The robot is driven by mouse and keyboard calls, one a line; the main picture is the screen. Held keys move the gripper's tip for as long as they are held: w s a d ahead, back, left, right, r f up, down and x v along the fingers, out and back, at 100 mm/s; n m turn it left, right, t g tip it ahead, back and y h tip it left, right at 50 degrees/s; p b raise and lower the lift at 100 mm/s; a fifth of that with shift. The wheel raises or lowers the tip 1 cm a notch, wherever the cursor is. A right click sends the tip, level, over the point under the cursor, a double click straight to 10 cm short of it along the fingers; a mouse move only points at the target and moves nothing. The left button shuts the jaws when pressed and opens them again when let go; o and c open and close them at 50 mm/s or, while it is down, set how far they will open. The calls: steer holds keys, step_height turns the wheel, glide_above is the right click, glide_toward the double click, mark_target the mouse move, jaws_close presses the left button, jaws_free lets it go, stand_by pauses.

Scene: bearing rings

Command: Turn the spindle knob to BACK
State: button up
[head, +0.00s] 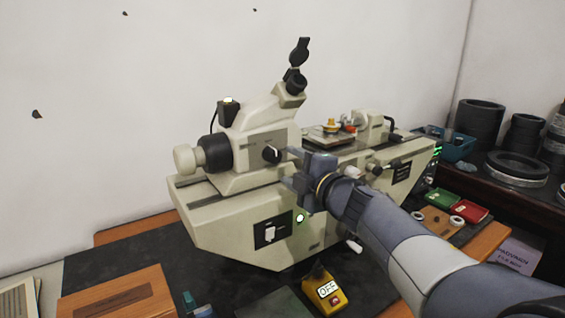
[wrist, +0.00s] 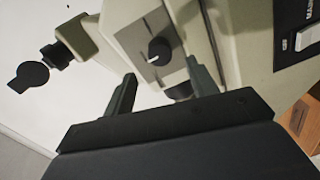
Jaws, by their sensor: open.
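The spindle knob, a small black knob with a white pointer line (wrist: 159,50), sits on a grey plate on the machine's side. In the head view the black knob (head: 271,154) shows on the front face of the cream machine (head: 255,145). My gripper (head: 293,168) is just right of the knob there and apart from it. In the wrist view my gripper (wrist: 158,72) has its two dark fingers spread wide, with nothing between them, and the knob lies ahead of the gap. The pointer aims left and slightly down in the wrist view. Any lettering around the knob is too small to read.
A rocker switch panel (head: 270,232) with a green light sits below on the machine. The eyepiece (head: 296,82) rises above. A yellow device reading OFF (head: 325,291) and a wooden box (head: 118,297) lie in front. Black rings (head: 478,120) stand at right.

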mark_target(276, 157)
steer(key=v, duration=0.5)
steer(key=shift+w+a, duration=0.1)
steer(key=shift+w, duration=0.05)
steer(key=x, duration=1)
steer(key=shift+w+a, duration=0.15)
steer(key=shift+w, duration=0.15)
